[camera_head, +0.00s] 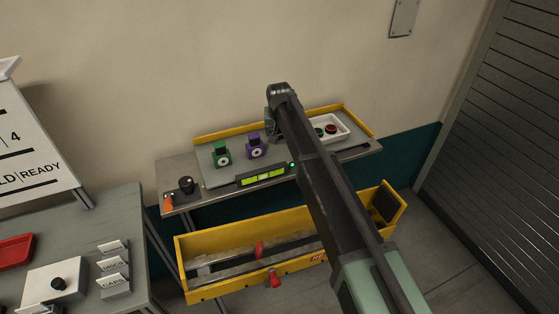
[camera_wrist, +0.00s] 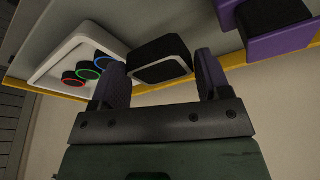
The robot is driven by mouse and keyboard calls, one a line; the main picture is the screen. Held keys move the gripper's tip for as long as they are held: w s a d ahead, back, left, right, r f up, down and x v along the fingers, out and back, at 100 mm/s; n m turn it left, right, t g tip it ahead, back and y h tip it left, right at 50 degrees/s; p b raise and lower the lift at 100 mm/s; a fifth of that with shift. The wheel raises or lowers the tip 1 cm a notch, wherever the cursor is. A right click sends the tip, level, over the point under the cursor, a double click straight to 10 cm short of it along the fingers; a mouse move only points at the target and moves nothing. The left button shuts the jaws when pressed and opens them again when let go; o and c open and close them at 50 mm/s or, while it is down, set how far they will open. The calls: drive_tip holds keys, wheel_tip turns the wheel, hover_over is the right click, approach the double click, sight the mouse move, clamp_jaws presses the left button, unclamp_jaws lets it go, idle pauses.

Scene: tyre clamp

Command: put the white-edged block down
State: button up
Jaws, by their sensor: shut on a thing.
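The white-edged block (camera_wrist: 161,60) is dark with a pale rim around its near face. It sits between the two fingers of my gripper (camera_wrist: 160,78) in the wrist view, and the gripper is shut on it. In the head view my arm hides the block, and only a bit of the gripper (camera_head: 271,122) shows above the shelf. I cannot tell whether the block touches the grey mat (camera_head: 216,176) on the shelf.
A white tray (camera_head: 346,137) with red, green and blue rings is beside the block. A purple holder (camera_head: 255,146) and a green holder (camera_head: 222,154) stand left of my gripper. A lit green display (camera_head: 263,176) lines the front. A black knob (camera_head: 186,185) is further left.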

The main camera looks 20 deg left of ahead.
sight(279, 149)
wheel_tip(279, 149, down, 7)
drive_tip(key=b, duration=0.4)
drive_tip(key=shift+r+b, duration=0.2)
drive_tip(key=shift+b, duration=0.15)
drive_tip(key=shift+r, duration=0.35)
drive_tip(key=shift+f, duration=0.3)
drive_tip(key=o, duration=0.6)
drive_tip(key=shift+r, duration=0.1)
drive_tip(key=shift+o, duration=0.2)
